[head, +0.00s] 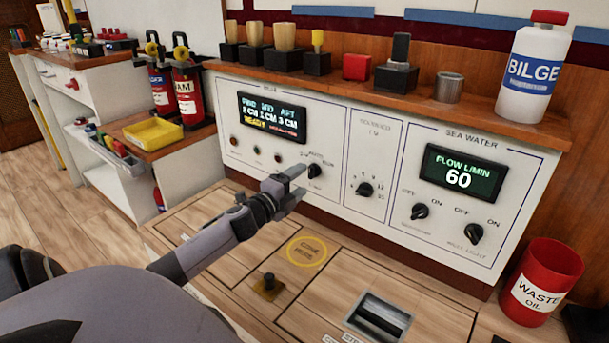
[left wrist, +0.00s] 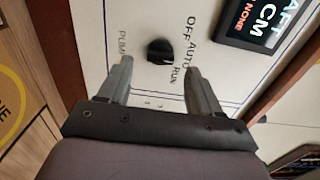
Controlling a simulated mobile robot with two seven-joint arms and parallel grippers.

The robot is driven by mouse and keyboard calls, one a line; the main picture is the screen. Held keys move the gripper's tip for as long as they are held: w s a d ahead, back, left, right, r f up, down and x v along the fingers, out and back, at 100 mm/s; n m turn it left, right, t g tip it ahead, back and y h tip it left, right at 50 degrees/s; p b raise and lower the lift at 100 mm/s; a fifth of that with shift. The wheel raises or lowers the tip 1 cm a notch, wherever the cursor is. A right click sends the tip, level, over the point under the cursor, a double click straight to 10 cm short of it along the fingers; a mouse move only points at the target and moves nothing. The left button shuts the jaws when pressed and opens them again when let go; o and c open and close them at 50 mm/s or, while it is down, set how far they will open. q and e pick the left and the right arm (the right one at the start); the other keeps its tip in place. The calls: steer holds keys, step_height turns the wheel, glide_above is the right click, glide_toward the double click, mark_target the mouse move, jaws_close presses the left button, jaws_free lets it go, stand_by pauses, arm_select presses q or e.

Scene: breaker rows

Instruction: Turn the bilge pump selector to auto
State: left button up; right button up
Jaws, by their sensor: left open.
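The bilge pump selector is a small black knob (head: 314,171) on the white bilge panel (head: 262,178), right of and below its display. In the left wrist view the knob (left wrist: 160,51) shows between the labels PUMP and OFF, AUTO, RUN. I cannot tell clearly which label it points to. My left gripper (head: 301,181) is open in front of the panel, close to the knob. In the left wrist view its fingertips (left wrist: 158,68) lie on either side of the knob, apart from it, with nothing between them. My right gripper is not in view.
The bilge display (head: 271,117) reads READY. A red waste oil bin (head: 541,296) stands at the right. The wooden ledge (head: 420,95) above holds several items.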

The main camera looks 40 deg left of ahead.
arm_select(q)
steer(key=shift+s+d, duration=0.15)
steer(key=shift+s, duration=1.25)
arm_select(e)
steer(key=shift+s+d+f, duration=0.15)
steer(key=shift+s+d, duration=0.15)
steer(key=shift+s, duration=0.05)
